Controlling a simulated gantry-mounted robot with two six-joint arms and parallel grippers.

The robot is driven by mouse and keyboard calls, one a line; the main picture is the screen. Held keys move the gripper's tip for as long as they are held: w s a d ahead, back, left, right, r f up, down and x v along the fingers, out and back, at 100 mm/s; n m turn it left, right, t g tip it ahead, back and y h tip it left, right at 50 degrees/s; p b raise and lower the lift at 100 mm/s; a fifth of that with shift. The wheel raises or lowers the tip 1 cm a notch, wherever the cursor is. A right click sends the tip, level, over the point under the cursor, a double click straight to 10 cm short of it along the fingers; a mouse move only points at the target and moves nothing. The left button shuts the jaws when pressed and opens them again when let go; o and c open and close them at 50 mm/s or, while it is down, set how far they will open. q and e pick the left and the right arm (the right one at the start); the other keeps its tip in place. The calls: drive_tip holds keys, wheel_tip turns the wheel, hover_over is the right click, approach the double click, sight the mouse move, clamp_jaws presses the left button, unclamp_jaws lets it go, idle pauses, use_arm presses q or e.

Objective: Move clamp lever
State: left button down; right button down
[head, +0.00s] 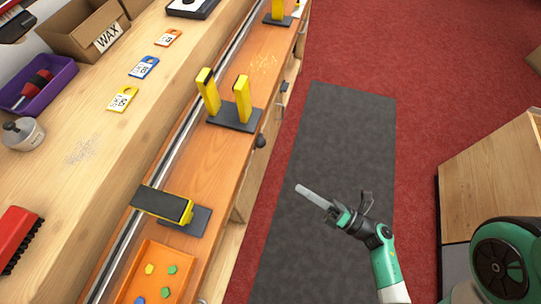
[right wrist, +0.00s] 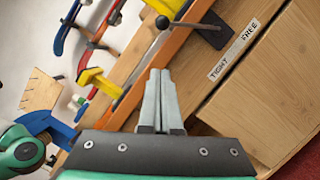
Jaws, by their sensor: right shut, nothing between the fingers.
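The clamp lever is a thin rod ending in a dark ball knob (right wrist: 162,22); the rod runs right to a dark bracket on the bench front in the right wrist view. In the head view a black knob (head: 260,142) shows at the bench's right edge. My right gripper (head: 302,189) is shut and empty above the grey mat, right of the bench and apart from the knob. Its pale fingers (right wrist: 160,76) lie together below the knob in the right wrist view. A label (right wrist: 235,50) reads TIGHT and FREE on the bench front. My left gripper is not in view.
Yellow clamp posts (head: 243,98) and a yellow-and-black block (head: 163,206) stand along the orange bench strip (head: 215,155). An orange tray (head: 175,262) holds several small pieces. A wooden cabinet (head: 490,180) stands at right. The space above the mat (head: 335,140) is clear.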

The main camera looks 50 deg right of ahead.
drive_tip(key=b, duration=0.2)
approach(261, 140)
drive_tip(key=w+a+f, duration=0.3)
drive_tip(key=a, duration=0.2)
drive_tip(key=w+d, duration=0.1)
drive_tip(key=d+r+p, duration=0.1)
drive_tip(key=w, duration=0.1)
drive_tip(key=shift+w+d+r+p, duration=0.25)
drive_tip(key=shift+w+d+p, duration=0.05)
drive_tip(key=shift+d+p, duration=0.1)
